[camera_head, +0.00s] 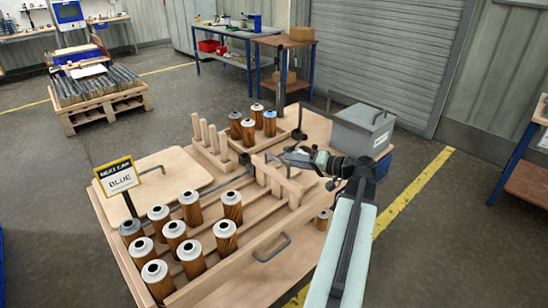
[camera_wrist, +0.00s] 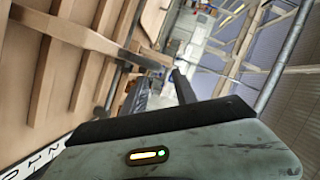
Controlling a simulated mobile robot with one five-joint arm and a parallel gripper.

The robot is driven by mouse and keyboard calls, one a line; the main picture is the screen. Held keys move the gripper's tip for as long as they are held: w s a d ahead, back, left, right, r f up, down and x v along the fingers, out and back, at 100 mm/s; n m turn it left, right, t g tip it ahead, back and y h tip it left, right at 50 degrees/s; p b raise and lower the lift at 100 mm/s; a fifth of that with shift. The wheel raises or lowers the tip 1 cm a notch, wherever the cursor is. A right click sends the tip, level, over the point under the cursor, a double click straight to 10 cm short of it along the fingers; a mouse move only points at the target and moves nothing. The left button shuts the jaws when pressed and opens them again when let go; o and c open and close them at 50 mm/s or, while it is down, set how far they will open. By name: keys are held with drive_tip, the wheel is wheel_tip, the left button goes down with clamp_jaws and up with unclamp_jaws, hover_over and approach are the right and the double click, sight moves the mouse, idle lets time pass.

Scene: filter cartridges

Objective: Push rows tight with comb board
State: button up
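Several brown filter cartridges (camera_head: 190,207) stand upright in rows between wooden rails on the table's left half. Most have white caps; the one at the far left (camera_head: 131,231) has a grey cap. A wooden comb-like board (camera_head: 287,183) with short teeth stands across the rails, to the right of the cartridges. A gap separates it from the nearest cartridge. My gripper (camera_head: 296,156) is just above this board in the head view. In the wrist view a wooden beam (camera_wrist: 75,33) passes close to the dark fingers. Whether they grip it is unclear.
A rack with upright wooden pegs (camera_head: 209,138) stands behind the rows, beside a tray holding several cartridges (camera_head: 249,131). A grey bin (camera_head: 362,131) stands at the back right. A "NEXT CAP BLUE" sign (camera_head: 117,177) stands left. A lone cartridge (camera_head: 322,219) stands beyond the front rail.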

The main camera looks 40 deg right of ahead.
sight(276, 159)
drive_tip(key=b+x, duration=0.1)
drive_tip(key=x, duration=0.6)
drive_tip(key=shift+w+f+b, duration=0.1)
drive_tip(key=shift+w+b, duration=0.25)
clamp_jaws()
idle(1.1)
